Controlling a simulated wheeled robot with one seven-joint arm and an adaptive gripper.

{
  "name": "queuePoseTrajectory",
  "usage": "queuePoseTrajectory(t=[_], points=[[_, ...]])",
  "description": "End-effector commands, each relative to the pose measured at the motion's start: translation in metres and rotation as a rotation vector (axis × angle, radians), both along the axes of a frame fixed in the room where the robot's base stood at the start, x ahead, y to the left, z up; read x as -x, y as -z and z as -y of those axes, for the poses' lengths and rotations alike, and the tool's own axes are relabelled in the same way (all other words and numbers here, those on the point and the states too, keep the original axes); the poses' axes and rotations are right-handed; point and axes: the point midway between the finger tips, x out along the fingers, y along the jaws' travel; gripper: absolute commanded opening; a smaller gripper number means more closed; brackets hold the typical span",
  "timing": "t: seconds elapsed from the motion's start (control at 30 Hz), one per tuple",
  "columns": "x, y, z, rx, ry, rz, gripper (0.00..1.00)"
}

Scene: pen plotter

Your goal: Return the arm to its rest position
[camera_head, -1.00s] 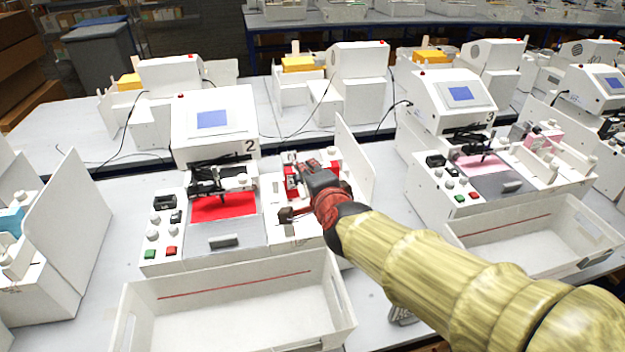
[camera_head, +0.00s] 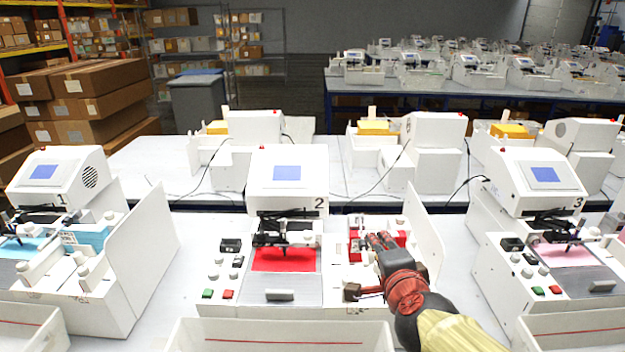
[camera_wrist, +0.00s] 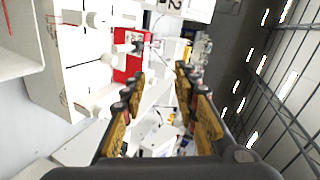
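My gripper (camera_head: 366,266) is over or in front of the right-hand section of plotter number 2 (camera_head: 287,195). In the wrist view its two dark and yellow fingers (camera_wrist: 160,76) stand apart with nothing held between them. My arm reaches in from the lower right of the head view. The plotter has a blue screen, a black pen carriage (camera_head: 288,228) and a red sheet (camera_head: 284,259) under it. A red part (camera_wrist: 128,58) of a machine shows beyond the fingers in the wrist view. My gripper covers some of the right-hand section; contact cannot be told.
A white upright panel (camera_head: 417,226) stands just right of my gripper. A white open bin (camera_head: 280,336) is in front of plotter 2. Plotter 1 (camera_head: 62,178) is at left, plotter 3 (camera_head: 540,178) at right. Another row of machines stands behind.

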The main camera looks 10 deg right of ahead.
Motion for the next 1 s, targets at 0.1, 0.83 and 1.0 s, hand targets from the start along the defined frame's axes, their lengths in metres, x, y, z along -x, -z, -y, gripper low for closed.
queuePoseTrajectory(t=[0.1,0.83,1.0], points=[[0.002,0.01,-0.016,0.039,-0.081,-0.048,0.3],[0.197,0.08,-0.051,0.989,-1.108,-0.707,0.3],[0.199,0.074,-0.053,1.0,-1.098,-0.684,0.3]])
